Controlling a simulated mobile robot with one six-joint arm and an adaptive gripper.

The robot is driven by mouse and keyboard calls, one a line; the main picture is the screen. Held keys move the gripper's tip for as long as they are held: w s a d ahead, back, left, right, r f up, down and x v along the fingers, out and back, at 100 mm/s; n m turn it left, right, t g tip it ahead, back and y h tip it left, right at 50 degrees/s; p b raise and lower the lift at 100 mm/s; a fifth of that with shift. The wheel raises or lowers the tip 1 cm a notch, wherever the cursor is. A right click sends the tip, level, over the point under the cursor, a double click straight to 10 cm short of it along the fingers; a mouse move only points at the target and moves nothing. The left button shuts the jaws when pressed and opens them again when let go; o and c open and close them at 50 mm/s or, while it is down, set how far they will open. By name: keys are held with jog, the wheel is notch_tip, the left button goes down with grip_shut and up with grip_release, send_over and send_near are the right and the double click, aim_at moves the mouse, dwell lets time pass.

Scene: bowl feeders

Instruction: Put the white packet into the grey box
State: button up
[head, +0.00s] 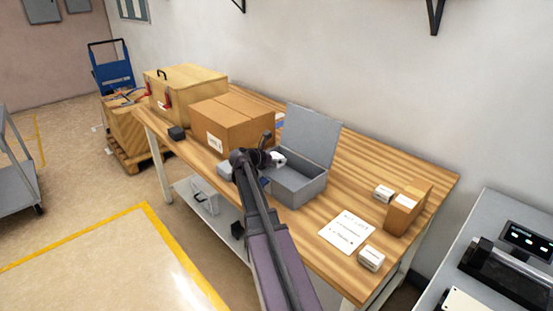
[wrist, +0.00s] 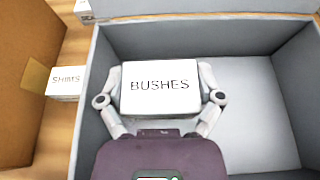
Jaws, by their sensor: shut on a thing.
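A white packet labelled BUSHES (wrist: 160,88) is held between the two fingers of my gripper (wrist: 160,100). In the head view my gripper (head: 272,158) is over the left part of the open grey box (head: 308,192). The box's lid (head: 316,134) stands raised at the back. In the wrist view the packet appears within the outline of the box (wrist: 88,110), whose visible floor is bare. I cannot tell how far the packet is above that floor. My arm hides part of the box's left side.
A large cardboard box (head: 230,122) stands left of the grey box. A packet labelled SHIMS (wrist: 65,82) lies between them. At the right are a printed sheet (head: 346,232), two small white packets (head: 371,258) (head: 383,192) and a small carton (head: 407,208).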

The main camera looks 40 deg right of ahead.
jog(key=shift+s+a+f, duration=0.2)
jog(key=shift+s+f, duration=0.15)
jog(key=shift+s, duration=0.05)
jog(key=o, duration=0.9)
jog(key=shift+o, duration=0.2)
jog(key=shift+s+b, duration=0.1)
jog(key=shift+b, duration=0.2)
jog(key=shift+s, duration=0.1)
jog(key=shift+r+p, duration=0.35)
jog(key=shift+p, duration=0.2)
jog(key=shift+w+a+r+p, duration=0.15)
jog(key=shift+w+p, duration=0.05)
jog(key=shift+p, duration=0.1)
jog(key=p+v, duration=0.1)
jog(key=v, duration=0.2)
jog(key=p+v, duration=0.1)
jog(key=v, duration=0.2)
jog(key=p+v, duration=0.2)
jog(key=v, duration=0.1)
jog(key=shift+w+a+r, duration=0.15)
jog(key=shift+w+r, duration=0.15)
jog(key=shift+r, duration=0.1)
jog(key=shift+v, duration=0.9)
